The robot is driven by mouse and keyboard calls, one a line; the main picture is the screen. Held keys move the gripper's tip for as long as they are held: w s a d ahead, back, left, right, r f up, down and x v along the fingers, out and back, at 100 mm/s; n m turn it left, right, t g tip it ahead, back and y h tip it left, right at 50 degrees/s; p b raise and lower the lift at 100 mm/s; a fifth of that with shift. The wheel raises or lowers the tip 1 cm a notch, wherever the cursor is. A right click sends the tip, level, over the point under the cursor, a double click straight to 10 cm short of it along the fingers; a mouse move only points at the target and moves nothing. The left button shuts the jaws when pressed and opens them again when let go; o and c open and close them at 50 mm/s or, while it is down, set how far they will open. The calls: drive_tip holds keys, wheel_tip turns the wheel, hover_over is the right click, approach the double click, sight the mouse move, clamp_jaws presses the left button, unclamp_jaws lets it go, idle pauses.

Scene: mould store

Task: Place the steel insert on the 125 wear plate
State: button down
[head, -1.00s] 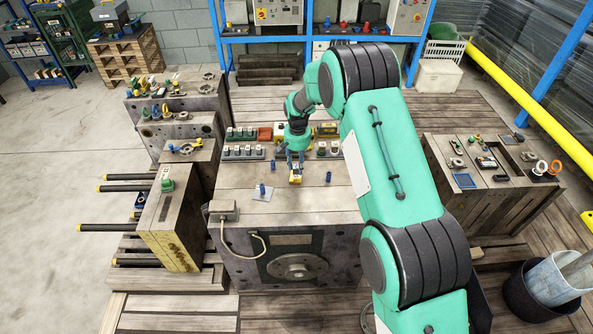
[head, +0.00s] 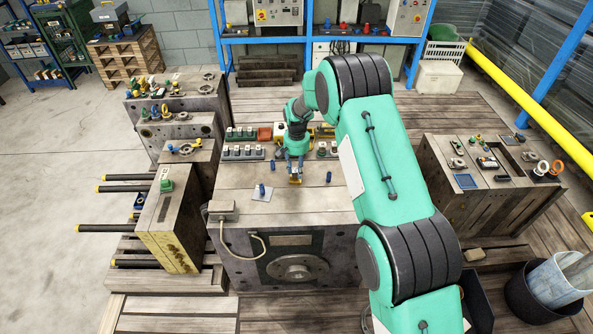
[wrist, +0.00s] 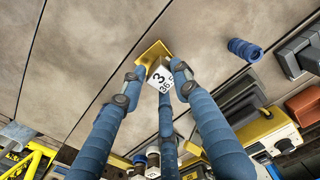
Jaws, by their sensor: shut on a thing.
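I cannot confirm that the held block is the steel insert. No 125 mark is readable, so I cannot tell which thing is the wear plate. The fingers partly hide the held block.
A blue ribbed cylinder (wrist: 245,50) lies right of the fingers. Another blue piece (head: 262,189) stands on a pale plate (head: 257,197). The top's front is mostly clear.

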sight(296, 170)
idle(0.3)
drive_tip(key=c, duration=1.4)
unclamp_jaws()
drive_tip(key=shift+o, duration=0.2)
wheel_tip(296, 170, up, 12)
drive_tip(key=p, duration=0.2)
drive_tip(key=shift+p, duration=0.35)
drive_tip(key=shift+r, duration=0.1)
